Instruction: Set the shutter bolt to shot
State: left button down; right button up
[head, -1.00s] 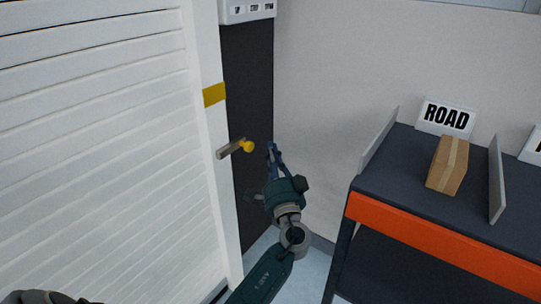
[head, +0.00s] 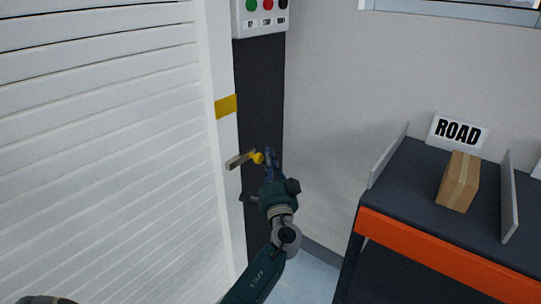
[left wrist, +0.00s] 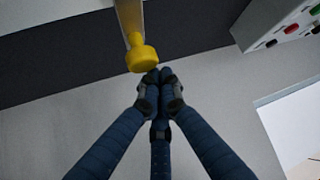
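The shutter bolt (head: 240,160) is a short grey-brown bar with a round yellow knob (head: 257,158), sticking out from the white shutter frame below a yellow band (head: 226,105). In the left wrist view the yellow knob (left wrist: 142,59) is just beyond my fingertips, at the end of the bar. My left gripper (head: 269,153) is right beside the knob, on its right side. In the left wrist view its dark blue fingers (left wrist: 160,76) meet at the tips with nothing between them. I cannot tell whether they touch the knob. My right gripper is not in view.
The white slatted shutter (head: 105,150) fills the left. A control box (head: 262,18) with green, red and black buttons is above a dark panel (head: 262,90). At right a dark, orange-edged table (head: 425,190) holds a cardboard box (head: 459,182) and a ROAD sign (head: 457,133).

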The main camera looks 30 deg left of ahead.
pick_arm(q)
jog(key=shift+s+a+b, duration=0.2)
jog(key=shift+s+b, duration=0.3)
jog(key=shift+s, duration=2.05)
jog(key=shift+a, duration=0.1)
